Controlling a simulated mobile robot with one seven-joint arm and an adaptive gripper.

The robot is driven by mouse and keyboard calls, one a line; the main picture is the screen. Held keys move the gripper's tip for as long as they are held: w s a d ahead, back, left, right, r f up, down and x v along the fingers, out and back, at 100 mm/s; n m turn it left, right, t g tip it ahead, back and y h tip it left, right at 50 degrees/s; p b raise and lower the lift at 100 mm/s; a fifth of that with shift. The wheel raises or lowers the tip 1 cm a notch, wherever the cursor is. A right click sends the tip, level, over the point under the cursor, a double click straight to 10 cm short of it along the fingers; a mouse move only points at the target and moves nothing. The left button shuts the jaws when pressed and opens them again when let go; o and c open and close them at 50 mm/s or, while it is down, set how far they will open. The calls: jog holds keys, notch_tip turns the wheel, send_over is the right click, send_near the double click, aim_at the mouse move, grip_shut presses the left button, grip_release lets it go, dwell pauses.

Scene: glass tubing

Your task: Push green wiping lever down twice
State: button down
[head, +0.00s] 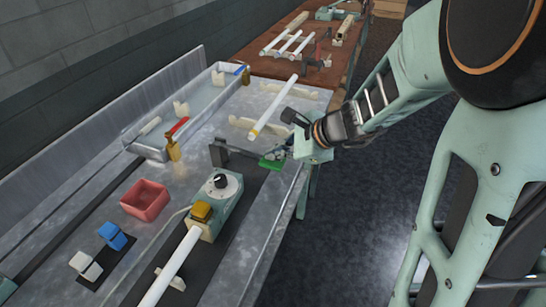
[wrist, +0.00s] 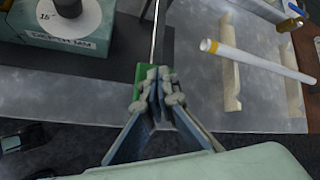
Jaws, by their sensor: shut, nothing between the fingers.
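The green wiping lever (head: 270,163) shows as a small green pad at the front edge of the metal bench, beside a dark upright bracket (head: 219,152). In the wrist view the green pad (wrist: 147,73) is partly hidden behind my fingertips. My gripper (head: 286,157) is shut and empty, right at the lever's outer end. In the wrist view its fingertips (wrist: 158,86) are together and overlap the green pad. I cannot tell whether they touch it or hover above it. A thin rod (wrist: 154,32) runs away from the pad.
A green machine box (head: 227,190) with a black dial and yellow button stands to the left. A white tube (head: 274,105) rests on supports behind. A red bin (head: 146,198), a water trough (head: 151,145) and a blue block (head: 112,236) are farther left. The floor in front is clear.

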jog(key=shift+f+b, duration=1.45)
jog(key=shift+b, duration=0.05)
dwell(1.0)
dwell(0.6)
jog(key=shift+r+p, duration=2.25)
jog(key=shift+r, duration=0.5)
notch_tip(320, 180, up, 5)
jog(key=p, duration=0.4)
dwell(0.4)
